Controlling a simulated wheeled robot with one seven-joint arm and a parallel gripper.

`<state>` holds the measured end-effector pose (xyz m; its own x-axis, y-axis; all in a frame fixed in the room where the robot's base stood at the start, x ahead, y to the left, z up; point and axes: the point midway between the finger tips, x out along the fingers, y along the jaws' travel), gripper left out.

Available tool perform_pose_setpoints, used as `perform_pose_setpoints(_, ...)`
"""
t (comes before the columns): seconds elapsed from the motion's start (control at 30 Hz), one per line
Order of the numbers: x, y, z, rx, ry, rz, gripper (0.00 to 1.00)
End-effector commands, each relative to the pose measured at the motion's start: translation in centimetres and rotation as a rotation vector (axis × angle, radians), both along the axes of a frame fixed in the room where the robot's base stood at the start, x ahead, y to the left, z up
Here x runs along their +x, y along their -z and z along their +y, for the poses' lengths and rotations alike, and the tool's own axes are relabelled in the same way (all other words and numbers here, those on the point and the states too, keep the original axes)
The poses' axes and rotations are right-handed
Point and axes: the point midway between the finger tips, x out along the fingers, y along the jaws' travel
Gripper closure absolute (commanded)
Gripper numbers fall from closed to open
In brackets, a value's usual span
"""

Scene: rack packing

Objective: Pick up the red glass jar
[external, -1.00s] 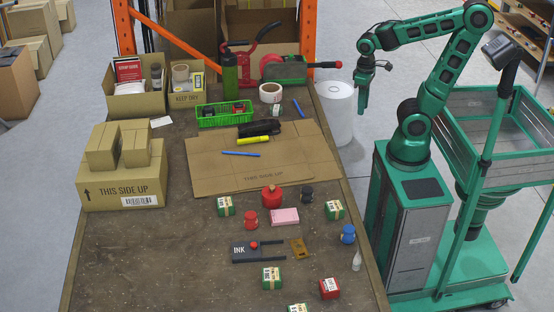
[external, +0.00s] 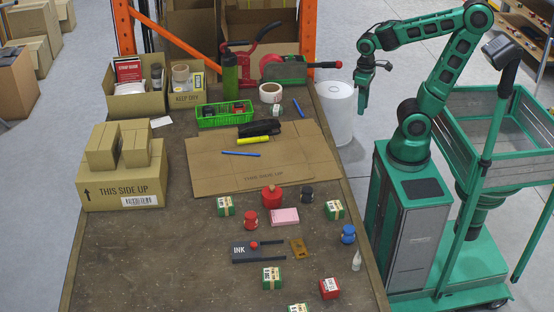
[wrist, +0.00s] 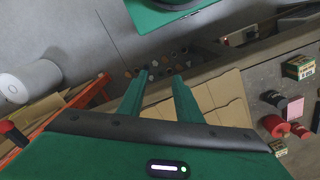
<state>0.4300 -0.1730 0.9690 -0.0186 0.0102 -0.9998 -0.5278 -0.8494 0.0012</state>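Two red rounded items stand on the table in the external view. The larger one (external: 272,197) has a narrow knob-like top, and the smaller one (external: 250,218) is jar-shaped, to its lower left. I cannot tell for certain which is the red glass jar. Both show at the right of the wrist view, the larger (wrist: 274,125) and the smaller (wrist: 301,132). My gripper (external: 362,110) hangs beyond the table's right edge, well away from both. In the wrist view its two fingers (wrist: 161,76) are apart with nothing between them.
A pink block (external: 285,216), black jar (external: 307,195), blue jar (external: 348,234), red box (external: 329,288) and several green boxes (external: 334,210) stand nearby. A dark INK holder (external: 245,254) lies in front. Flat cardboard (external: 210,170) lies behind. The table's left front is clear.

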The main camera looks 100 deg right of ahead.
Motion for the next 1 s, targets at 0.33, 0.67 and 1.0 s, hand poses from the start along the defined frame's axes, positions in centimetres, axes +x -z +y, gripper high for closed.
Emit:
perform_pose_setpoints(0.33, 0.0, 0.0, 0.0, 0.000, 0.000, 0.000, 0.48)
perform_pose_setpoints(0.67, -1.1, -5.0, 0.0, -0.002, 0.000, -0.020, 0.48)
perform_pose_setpoints(1.0, 2.3, -4.5, -0.3, -0.019, -0.223, -0.051, 0.48)
